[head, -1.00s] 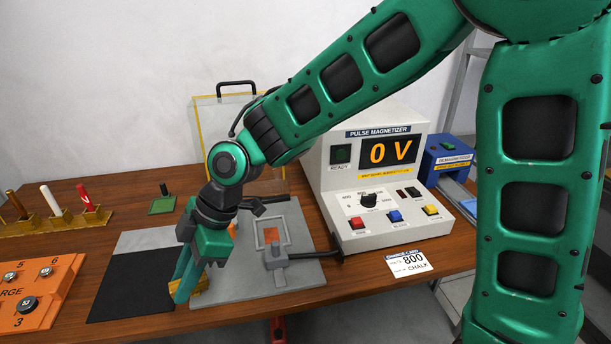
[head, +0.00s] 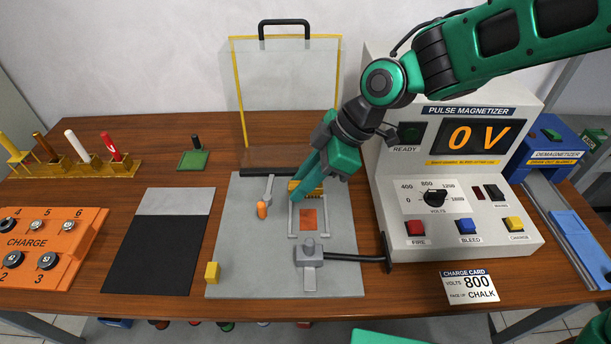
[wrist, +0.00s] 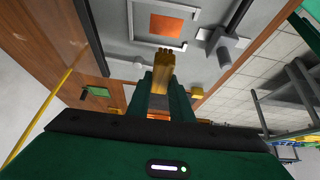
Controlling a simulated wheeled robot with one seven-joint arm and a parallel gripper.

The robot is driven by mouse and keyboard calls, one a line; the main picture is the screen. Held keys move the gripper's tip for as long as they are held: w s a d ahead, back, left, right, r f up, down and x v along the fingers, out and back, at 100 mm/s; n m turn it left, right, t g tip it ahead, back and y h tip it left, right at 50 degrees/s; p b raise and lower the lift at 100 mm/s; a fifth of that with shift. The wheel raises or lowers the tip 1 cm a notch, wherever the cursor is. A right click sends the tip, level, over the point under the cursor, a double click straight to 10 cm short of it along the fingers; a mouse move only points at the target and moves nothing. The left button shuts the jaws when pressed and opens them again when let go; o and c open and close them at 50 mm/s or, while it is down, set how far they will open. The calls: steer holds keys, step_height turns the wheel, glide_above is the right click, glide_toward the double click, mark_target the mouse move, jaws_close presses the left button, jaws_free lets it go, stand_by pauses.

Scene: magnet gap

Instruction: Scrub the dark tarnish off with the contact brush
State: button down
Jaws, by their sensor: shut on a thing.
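My gripper (head: 308,184) is shut on the yellow contact brush (wrist: 163,74), whose bristle end points away from the jaws in the wrist view. In the head view it is at the back edge of a square frame on the grey plate (head: 235,225). An orange copper-coloured patch (head: 308,219) lies inside this frame and also shows in the wrist view (wrist: 172,27). The brush appears beside the patch, towards the back; I cannot tell whether it touches anything. I cannot make out dark tarnish on the visible patch.
A grey clamp (head: 309,258) stands in front of the frame, and an orange-tipped lever (head: 262,209) to its left. A yellow block (head: 212,273) sits at the plate's front left corner. The magnetizer (head: 455,190) is close on the right. A clear yellow-edged panel (head: 285,90) stands behind.

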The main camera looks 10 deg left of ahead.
steer(key=shift+w+d, duration=0.2)
steer(key=shift+d, duration=0.1)
steer(key=shift+f, duration=2.05)
